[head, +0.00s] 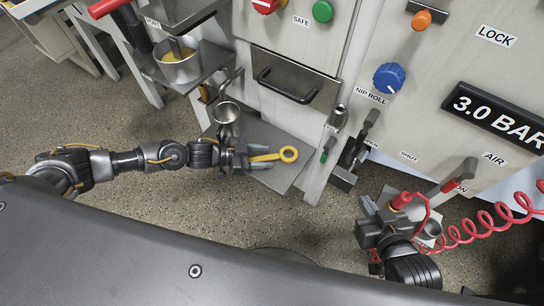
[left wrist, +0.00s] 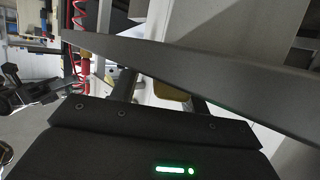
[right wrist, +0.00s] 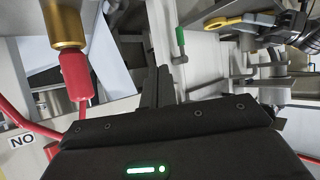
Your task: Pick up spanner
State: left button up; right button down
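The yellow spanner (head: 288,154) lies over the grey shelf in the head view, its ring end pointing right. It also shows at the top of the right wrist view (right wrist: 222,22). My left gripper (head: 258,157) is at the spanner's handle end, with its fingers apart on either side of the handle. In the left wrist view a yellow part (left wrist: 172,91) shows between the spread fingers, partly hidden by a dark beam. Contact cannot be told. My right gripper (head: 366,206) is away to the right, its fingers close together with nothing seen between them.
A metal cup (head: 227,112) stands just behind my left gripper. A pot (head: 181,66) is on a side shelf (head: 203,58). A drawer handle (head: 285,90) juts from the cabinet. A red coiled hose (head: 490,228) and a red-handled lever (head: 455,184) are near my right gripper.

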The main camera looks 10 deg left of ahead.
aim_at(262, 158)
pick_arm(q)
grip_shut()
jog(key=shift+r, duration=0.15)
